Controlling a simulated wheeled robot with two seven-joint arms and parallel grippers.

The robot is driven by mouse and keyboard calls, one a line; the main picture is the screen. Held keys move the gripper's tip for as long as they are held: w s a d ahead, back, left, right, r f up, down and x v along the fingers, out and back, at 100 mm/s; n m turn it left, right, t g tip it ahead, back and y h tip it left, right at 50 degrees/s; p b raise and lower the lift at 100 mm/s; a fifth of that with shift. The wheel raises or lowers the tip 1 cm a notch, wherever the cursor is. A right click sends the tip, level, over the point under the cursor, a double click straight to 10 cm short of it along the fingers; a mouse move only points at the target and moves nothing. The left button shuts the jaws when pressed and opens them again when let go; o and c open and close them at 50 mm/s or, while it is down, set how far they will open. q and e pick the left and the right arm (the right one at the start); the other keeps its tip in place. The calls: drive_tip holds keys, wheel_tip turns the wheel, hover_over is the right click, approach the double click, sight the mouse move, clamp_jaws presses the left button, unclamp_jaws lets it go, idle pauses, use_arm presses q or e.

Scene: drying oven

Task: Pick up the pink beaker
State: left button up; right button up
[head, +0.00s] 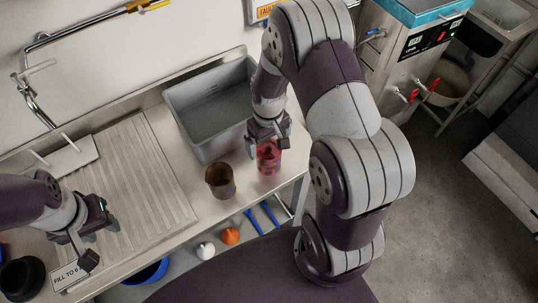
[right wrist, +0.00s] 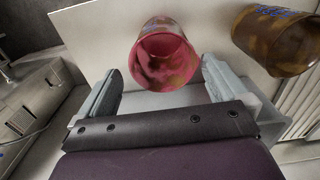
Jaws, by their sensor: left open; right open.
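The pink beaker (head: 268,157) stands upright on the metal counter near its right front edge, and its surface looks stained. It also shows in the right wrist view (right wrist: 163,58), just beyond my right gripper and roughly between the lines of its fingers. My right gripper (head: 268,140) is open at the beaker, with its fingers apart; the head view does not show whether they touch it. The gripper hides part of the beaker's top in the head view. My left gripper (head: 96,232) is open and empty over the left part of the counter.
A brown stained beaker (head: 220,181) stands close to the left of the pink one; it also shows in the right wrist view (right wrist: 278,38). A grey basin (head: 180,98) lies behind both. A ribbed draining board (head: 135,170) is to the left. The counter's front edge is close.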

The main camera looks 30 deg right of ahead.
sight(269, 155)
drive_tip(key=shift+s+a+f, duration=0.2)
drive_tip(key=shift+s+f, duration=0.45)
drive_tip(key=shift+f, duration=0.1)
drive_tip(key=f, duration=0.5)
drive_tip(key=shift+w+d+p, duration=0.1)
drive_tip(key=shift+w+p, duration=0.3)
drive_tip(key=shift+s, duration=0.2)
drive_tip(key=c, duration=1)
drive_tip(key=shift+r, duration=0.2)
drive_tip(key=shift+w+r, duration=0.15)
drive_tip(key=shift+r, duration=0.2)
drive_tip(key=r, duration=0.1)
drive_tip(key=s+r, duration=0.1)
drive_tip(key=r, duration=0.2)
drive_tip(key=shift+s+a+b, duration=0.2)
drive_tip(key=shift+a+b, duration=0.05)
drive_tip(key=shift+b, duration=0.05)
drive_tip(key=s+a+r, duration=0.1)
drive_tip(key=s+r, duration=0.1)
drive_tip(key=s, duration=0.1)
drive_tip(key=s+r, duration=0.2)
drive_tip(key=s, duration=0.1)
drive_tip(key=s+a+r, duration=0.1)
drive_tip(key=s+r, duration=0.1)
drive_tip(key=s, duration=0.2)
drive_tip(key=shift+s+a, duration=0.1)
drive_tip(key=shift+a, duration=0.25)
